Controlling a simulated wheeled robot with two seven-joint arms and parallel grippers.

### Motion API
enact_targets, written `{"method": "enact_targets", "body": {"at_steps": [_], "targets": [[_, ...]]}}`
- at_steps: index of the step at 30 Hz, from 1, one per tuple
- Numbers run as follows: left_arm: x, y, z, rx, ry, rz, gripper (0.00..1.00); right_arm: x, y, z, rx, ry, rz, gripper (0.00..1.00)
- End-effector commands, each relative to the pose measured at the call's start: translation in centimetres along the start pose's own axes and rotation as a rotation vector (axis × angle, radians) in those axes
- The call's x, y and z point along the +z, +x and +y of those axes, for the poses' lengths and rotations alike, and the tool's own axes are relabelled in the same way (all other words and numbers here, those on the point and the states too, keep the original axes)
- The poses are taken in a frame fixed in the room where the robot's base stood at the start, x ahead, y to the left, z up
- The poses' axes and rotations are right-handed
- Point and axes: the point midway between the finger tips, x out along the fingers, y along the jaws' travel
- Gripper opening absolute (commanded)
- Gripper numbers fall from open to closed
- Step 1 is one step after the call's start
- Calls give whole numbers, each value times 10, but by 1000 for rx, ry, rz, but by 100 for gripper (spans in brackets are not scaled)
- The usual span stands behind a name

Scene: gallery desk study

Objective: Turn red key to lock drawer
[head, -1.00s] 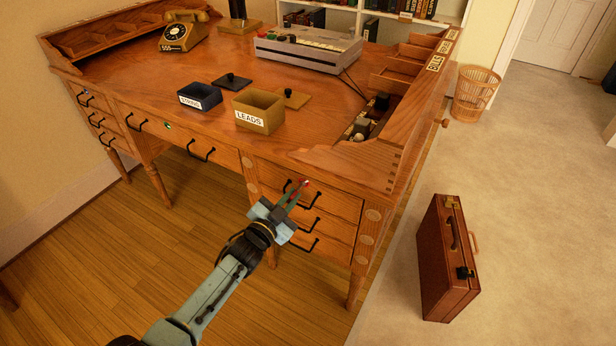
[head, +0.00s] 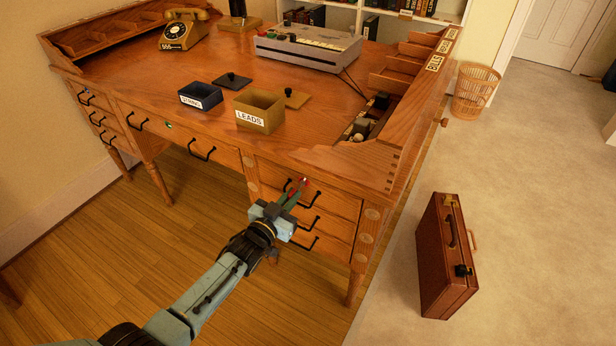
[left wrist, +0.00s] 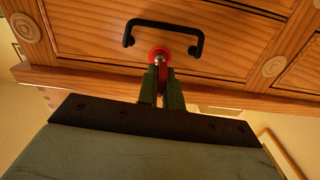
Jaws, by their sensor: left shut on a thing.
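The red key (left wrist: 160,53) sits at the front of a drawer (left wrist: 228,52), just below the drawer's black handle (left wrist: 162,24) in the left wrist view. In the head view the red key (head: 305,181) is a small red spot on the top right drawer of the desk. My left gripper (left wrist: 162,72) is shut on the key, with its green fingers close together around it. It also shows in the head view (head: 297,190). The fingers partly hide the key. The drawer looks closed. My right gripper is not in view.
The wooden desk (head: 320,120) carries a telephone (head: 184,30), a grey machine (head: 308,48), a blue box (head: 200,96) and a LEADS box (head: 258,111). A brown briefcase (head: 446,258) stands on the carpet at right. The floor before the desk is clear.

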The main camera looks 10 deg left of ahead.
Motion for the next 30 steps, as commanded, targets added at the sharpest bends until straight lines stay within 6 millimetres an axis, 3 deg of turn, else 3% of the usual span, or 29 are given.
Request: {"method": "enact_targets", "body": {"at_steps": [11, 15, 21, 22, 27, 30], "targets": [[-2, 1, -1, -1, -95, 4, 0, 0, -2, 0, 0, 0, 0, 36], [-2, 0, -2, 0, -252, 3, 0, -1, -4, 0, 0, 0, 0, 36], [-1, 0, -1, -1, -240, 3, 0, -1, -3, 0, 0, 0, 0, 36], [-1, 0, -1, -1, -240, 3, 11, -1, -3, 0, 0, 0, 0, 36], [-1, 0, -1, -1, -239, 2, 33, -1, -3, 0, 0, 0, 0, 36], [-1, 0, -1, -1, -239, 1, 33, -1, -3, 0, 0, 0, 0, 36]]}}
